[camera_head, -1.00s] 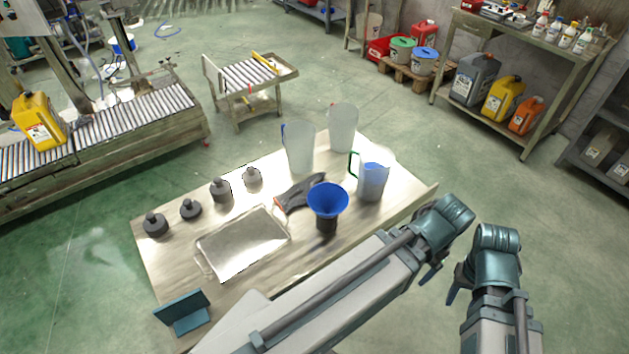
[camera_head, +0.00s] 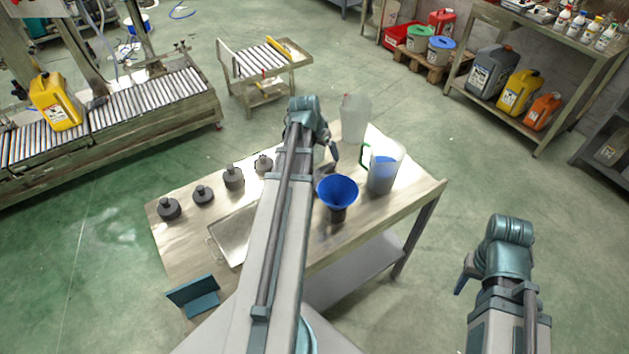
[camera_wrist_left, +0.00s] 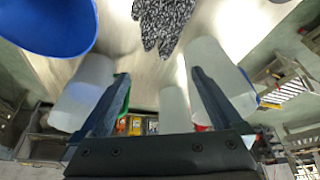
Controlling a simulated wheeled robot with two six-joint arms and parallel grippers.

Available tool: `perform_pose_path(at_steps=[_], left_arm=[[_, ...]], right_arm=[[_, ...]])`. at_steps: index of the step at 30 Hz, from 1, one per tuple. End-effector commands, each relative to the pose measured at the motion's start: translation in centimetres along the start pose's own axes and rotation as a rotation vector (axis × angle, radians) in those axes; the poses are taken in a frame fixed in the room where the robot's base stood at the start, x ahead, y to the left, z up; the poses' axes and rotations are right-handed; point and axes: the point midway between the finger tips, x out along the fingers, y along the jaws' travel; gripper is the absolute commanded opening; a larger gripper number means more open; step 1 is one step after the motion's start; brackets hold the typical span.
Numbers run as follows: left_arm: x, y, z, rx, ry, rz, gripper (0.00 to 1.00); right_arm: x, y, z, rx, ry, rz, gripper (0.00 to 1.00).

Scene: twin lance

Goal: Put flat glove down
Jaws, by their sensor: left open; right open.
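A dark grey speckled glove (camera_wrist_left: 165,20) lies flat on the metal table at the top of the left wrist view. In the head view my left arm hides it. My left gripper (camera_head: 328,150) is open and empty over the table; in the left wrist view its two fingers (camera_wrist_left: 160,85) are spread apart, with the glove beyond their tips and not between them. My right gripper (camera_head: 462,275) is open, off the table's right side, away from the glove.
A blue funnel (camera_head: 337,188) stands on a dark holder. A jug with blue liquid (camera_head: 384,172) and a clear jug (camera_head: 354,118) stand behind it. A metal tray (camera_head: 232,232) is partly behind my left arm.

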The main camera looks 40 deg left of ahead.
Motion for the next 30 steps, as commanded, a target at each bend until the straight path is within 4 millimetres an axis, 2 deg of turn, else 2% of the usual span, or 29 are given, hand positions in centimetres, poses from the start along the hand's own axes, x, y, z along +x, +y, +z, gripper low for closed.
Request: perform_pose_path(at_steps=[6,11,24,30], left_arm=[[0.0,-0.6,0.1,-0.005,0.006,-0.003,1.0],[1.1,-0.6,0.1,-0.004,0.005,-0.003,1.0],[7.3,-0.6,0.2,-0.004,0.005,-0.003,1.0],[8.7,-0.5,0.1,-0.004,0.005,-0.003,1.0]], right_arm=[[0.1,0.0,0.0,0.0,0.0,0.0,0.5],[1.1,-0.1,-0.1,0.0,0.0,0.0,0.5],[6.8,-0.7,-0.4,0.0,0.0,0.0,0.5],[8.1,-0.8,-0.5,0.0,0.0,0.0,0.5]])
